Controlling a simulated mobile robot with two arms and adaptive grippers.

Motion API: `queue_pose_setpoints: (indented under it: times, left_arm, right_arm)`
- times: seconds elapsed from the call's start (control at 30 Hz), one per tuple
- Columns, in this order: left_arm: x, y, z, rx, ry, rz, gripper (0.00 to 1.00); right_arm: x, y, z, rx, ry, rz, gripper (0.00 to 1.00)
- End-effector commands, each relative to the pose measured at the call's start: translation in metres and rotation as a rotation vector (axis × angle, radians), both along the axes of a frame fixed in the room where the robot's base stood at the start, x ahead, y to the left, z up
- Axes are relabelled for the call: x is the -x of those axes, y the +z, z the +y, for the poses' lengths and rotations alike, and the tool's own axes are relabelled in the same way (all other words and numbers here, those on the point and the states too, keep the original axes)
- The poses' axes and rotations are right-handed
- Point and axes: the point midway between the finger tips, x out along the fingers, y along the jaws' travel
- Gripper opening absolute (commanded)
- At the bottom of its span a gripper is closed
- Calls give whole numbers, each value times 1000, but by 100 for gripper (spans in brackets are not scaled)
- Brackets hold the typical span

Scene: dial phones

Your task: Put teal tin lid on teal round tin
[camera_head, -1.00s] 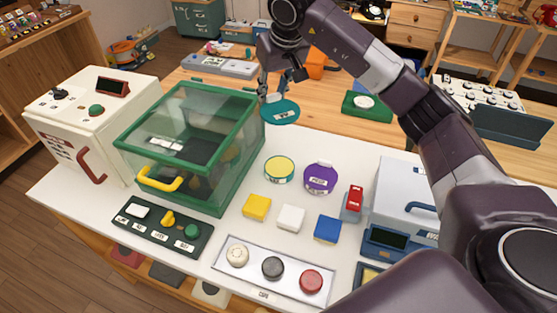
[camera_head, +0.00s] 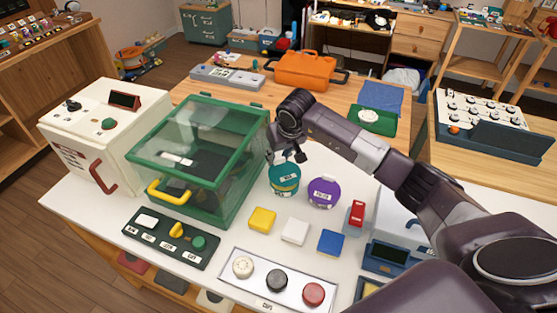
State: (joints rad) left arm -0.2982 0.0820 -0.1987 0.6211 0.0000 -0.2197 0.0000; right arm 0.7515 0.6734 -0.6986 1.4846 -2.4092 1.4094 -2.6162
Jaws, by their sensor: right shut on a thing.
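My right gripper (camera_head: 285,157) is shut on the teal tin lid (camera_head: 284,171), a flat round disc with a small label. It holds the lid level at the teal round tin (camera_head: 284,190), which stands on the white table between the green glass-lidded box and a purple round tin. The lid covers the tin's top from this view. I cannot tell whether the lid rests on the rim or is slightly above it. My left gripper is not in view.
The purple tin (camera_head: 323,193) stands close on the right. The green clear-lidded box (camera_head: 190,205) is close on the left. Yellow (camera_head: 262,219), white (camera_head: 295,231) and blue (camera_head: 331,242) blocks lie in front. A red-topped item (camera_head: 356,215) stands farther right.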

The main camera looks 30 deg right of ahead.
Motion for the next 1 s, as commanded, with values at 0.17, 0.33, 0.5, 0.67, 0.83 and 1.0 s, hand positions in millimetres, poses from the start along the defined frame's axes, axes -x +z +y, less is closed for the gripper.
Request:
queue_pose_setpoints:
  times: [0.17, 0.33, 0.5, 0.67, 0.83, 1.0]
  left_arm:
    - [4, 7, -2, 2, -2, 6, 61]
    - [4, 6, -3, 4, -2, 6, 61]
    - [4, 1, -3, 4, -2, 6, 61]
    - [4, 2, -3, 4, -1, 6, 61]
    - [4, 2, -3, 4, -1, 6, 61]
    - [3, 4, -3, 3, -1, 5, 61]
  right_arm:
    - [0, -23, 0, 0, -1, 2, 0]
    - [0, -24, 0, 0, 0, -1, 0]
    - [0, -28, 0, 1, 0, -1, 0]
    - [0, -27, 0, 0, -1, 0, 41]
    - [0, -27, 0, 0, 0, 0, 45]
    - [0, -26, 0, 0, 0, 0, 45]
